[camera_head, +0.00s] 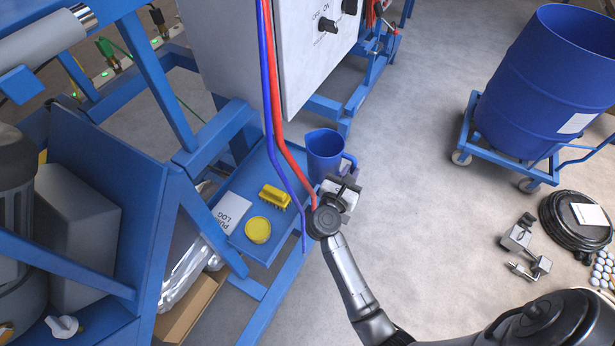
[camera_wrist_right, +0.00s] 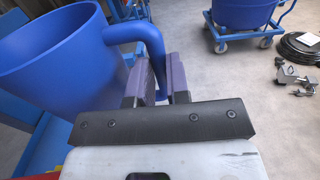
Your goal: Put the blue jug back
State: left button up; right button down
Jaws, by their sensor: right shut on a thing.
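The blue jug (camera_head: 322,152) is upright at the far right end of a small blue shelf (camera_head: 241,244). I cannot tell whether it rests on the shelf or is held just above it. My right gripper (camera_head: 347,171) is shut on the jug's handle, on the jug's right side. In the right wrist view the jug (camera_wrist_right: 60,62) fills the left, and its curved handle (camera_wrist_right: 136,34) runs down between the purple finger pads (camera_wrist_right: 161,82). The jug's underside is hidden. My left gripper is not in view.
Red (camera_head: 284,140) and blue (camera_head: 269,110) hoses hang close to the jug. A large blue drum (camera_head: 545,85) stands on a cart.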

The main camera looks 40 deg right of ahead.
aim_at(321, 170)
jog(key=w+f+b, duration=0.2)
jog(key=w, duration=0.1)
jog(key=w+a+f+b, duration=0.1)
jog(key=w+f+b, duration=0.1)
jog(key=w+b, duration=0.1)
jog(key=w+a+f+b, duration=0.1)
jog(key=w+f+b, duration=0.1)
jog(key=w, duration=0.1)
jog(key=shift+a+b, duration=0.1)
jog(key=shift+b, duration=0.25)
jog(key=shift+w+a+f+b, duration=0.15)
jog(key=shift+w+b, duration=0.1)
jog(key=shift+w, duration=0.15)
jog(key=shift+w+a+f+b, duration=0.1)
jog(key=shift+w+b, duration=0.15)
jog(key=shift+w, duration=0.1)
notch_tip(321, 170, down, 4)
jog(key=b, duration=0.2)
jog(key=shift+b, duration=0.3)
jog(key=shift+f, duration=0.1)
jog(key=shift+f+b, duration=0.4)
jog(key=shift+b, duration=0.15)
jog(key=c, duration=1.1)
grip_release()
jog(key=shift+d+r, duration=0.1)
